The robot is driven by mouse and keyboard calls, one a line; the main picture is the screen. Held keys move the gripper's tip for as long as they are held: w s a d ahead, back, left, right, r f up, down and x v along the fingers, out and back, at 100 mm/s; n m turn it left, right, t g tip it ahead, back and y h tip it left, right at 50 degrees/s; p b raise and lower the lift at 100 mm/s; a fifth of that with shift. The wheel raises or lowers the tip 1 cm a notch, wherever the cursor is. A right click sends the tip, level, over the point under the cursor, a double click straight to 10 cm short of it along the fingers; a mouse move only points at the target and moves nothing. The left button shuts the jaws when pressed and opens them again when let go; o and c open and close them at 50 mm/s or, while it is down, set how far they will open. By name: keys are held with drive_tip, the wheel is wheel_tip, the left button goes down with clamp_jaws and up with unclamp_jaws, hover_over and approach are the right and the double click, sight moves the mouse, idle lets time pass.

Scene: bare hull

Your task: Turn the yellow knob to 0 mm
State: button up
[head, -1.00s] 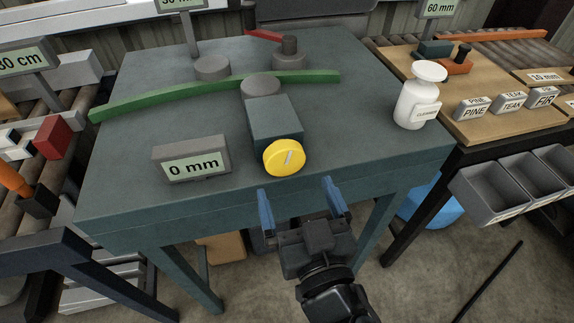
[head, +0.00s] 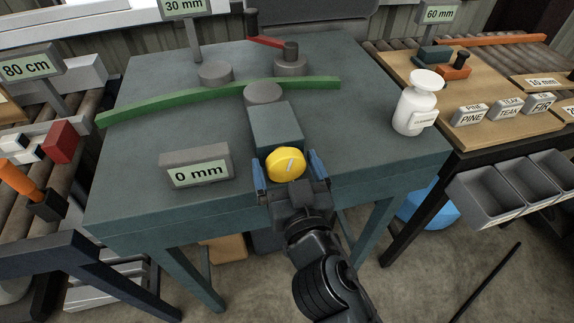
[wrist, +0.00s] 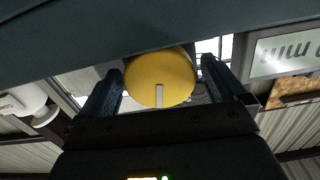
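The yellow knob (head: 286,164) is on the front face of a dark teal block (head: 276,126) on the teal table. A pale pointer line shows on its face. My gripper (head: 288,173) is open, with one blue finger on each side of the knob. In the wrist view the knob (wrist: 160,78) sits between the two fingers (wrist: 160,88), with small gaps visible on both sides. A display (head: 196,168) left of the knob reads "0 mm".
A curved green strip (head: 190,96) lies across the table against grey rollers (head: 263,94). A white bottle (head: 416,103) stands at the table's right edge. Grey bins (head: 485,192) hang at the right. The tabletop right of the block is clear.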

drive_tip(key=c, duration=0.9)
drive_tip(key=shift+n, duration=1.5)
drive_tip(key=o, duration=1)
drive_tip(key=shift+s, duration=0.1)
drive_tip(key=b+v, duration=0.2)
drive_tip(key=v, duration=0.5)
drive_tip(key=shift+s, duration=0.35)
drive_tip(key=shift+d, duration=0.1)
